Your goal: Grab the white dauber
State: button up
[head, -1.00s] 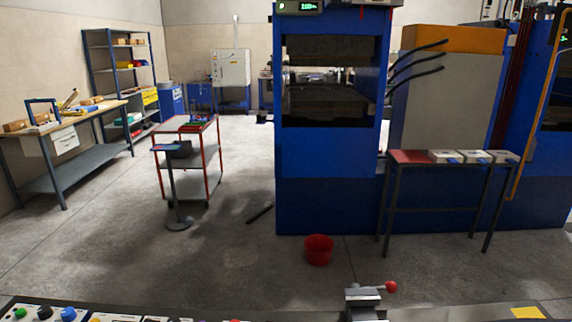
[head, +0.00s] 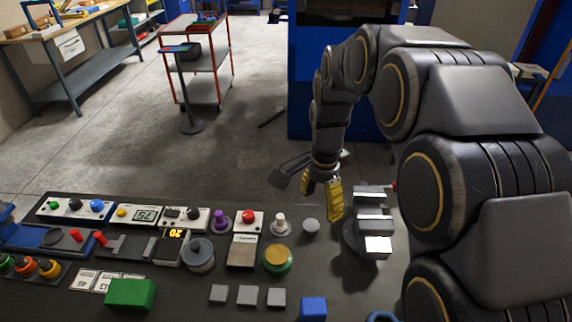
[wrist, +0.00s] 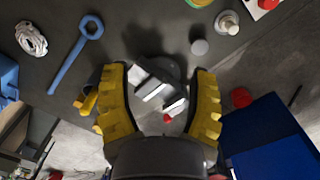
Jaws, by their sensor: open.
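The white dauber (head: 280,225), a small upright piece with a rounded top on a wider base, stands on the dark bench in the head view. It also shows near the top right of the wrist view (wrist: 227,22). My gripper (head: 320,205) has yellow padded fingers and is above the bench's far edge, to the right of the white dauber and apart from it. In the wrist view the fingers (wrist: 162,80) are spread, with a metal vise lying between them in the picture. Nothing is held.
The metal vise (head: 371,225) stands right of my gripper. A grey disc (head: 311,226) lies between the dauber and the vise. A purple knobbed piece (head: 221,220), a red-button box (head: 248,222) and a green-rimmed round piece (head: 278,260) are close to the dauber. A blue wrench (wrist: 78,52) lies farther off.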

jog(key=w+a+f+m, duration=0.4)
jog(key=w+f, duration=0.4)
jog(key=w, duration=0.1)
jog(key=m, duration=0.5)
send_over(280, 216)
jog(key=shift+t, duration=0.4)
jog(key=f, duration=0.7)
jog(key=shift+w+d+f, duration=0.35)
jog(key=shift+d+f, duration=0.05)
notch_tip(280, 216, down, 2)
jog(key=shift+a+f, duration=0.1)
jog(key=shift+f, duration=0.15)
jog(key=f, duration=0.5)
jog(key=shift+s+a+f, duration=0.25)
jog(key=shift+s+a, duration=0.05)
jog(key=shift+a, duration=0.05)
grip_shut()
